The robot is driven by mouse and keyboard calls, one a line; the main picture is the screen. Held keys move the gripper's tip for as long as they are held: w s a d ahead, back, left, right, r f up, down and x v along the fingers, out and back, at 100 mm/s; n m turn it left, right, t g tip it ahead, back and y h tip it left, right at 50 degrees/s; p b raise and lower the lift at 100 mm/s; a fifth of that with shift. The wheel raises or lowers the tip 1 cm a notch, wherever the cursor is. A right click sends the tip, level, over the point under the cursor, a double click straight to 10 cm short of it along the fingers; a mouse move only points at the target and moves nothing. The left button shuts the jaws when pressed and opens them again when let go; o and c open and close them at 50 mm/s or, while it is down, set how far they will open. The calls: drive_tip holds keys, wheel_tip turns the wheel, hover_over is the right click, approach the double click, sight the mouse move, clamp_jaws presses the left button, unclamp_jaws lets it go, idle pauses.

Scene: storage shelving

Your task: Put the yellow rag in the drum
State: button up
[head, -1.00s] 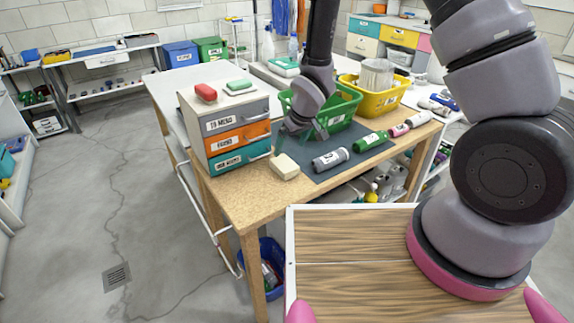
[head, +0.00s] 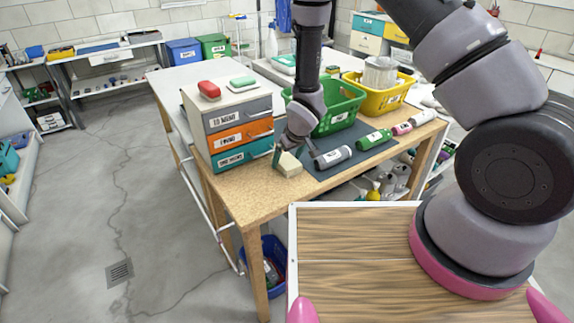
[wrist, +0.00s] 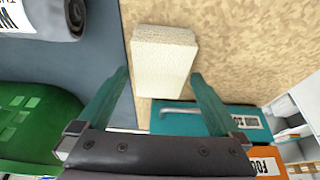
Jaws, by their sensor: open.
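A pale yellow, folded-looking block (head: 288,164), which I take to be the yellow rag, lies on the wooden bench top beside the drawer unit. In the wrist view the rag (wrist: 163,60) lies ahead of my gripper (wrist: 160,75). My gripper (head: 294,155) is open and empty, its teal fingers reaching down at the rag. In the wrist view the fingertips flank its near part, with gaps visible on both sides. Contact cannot be told. I cannot surely identify a drum in these views.
A drawer unit (head: 228,132) stands close left of my gripper. A green basket (head: 340,106) and a yellow basket (head: 383,100) stand behind. A grey bottle (head: 332,158) and a green bottle (head: 373,139) lie on the dark mat. A blue bin (head: 272,248) stands below the bench.

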drive_tip(key=shift+f, duration=0.3)
drive_tip(key=shift+c, duration=0.3)
drive_tip(key=c, duration=1.3)
drive_tip(key=shift+r, duration=0.15)
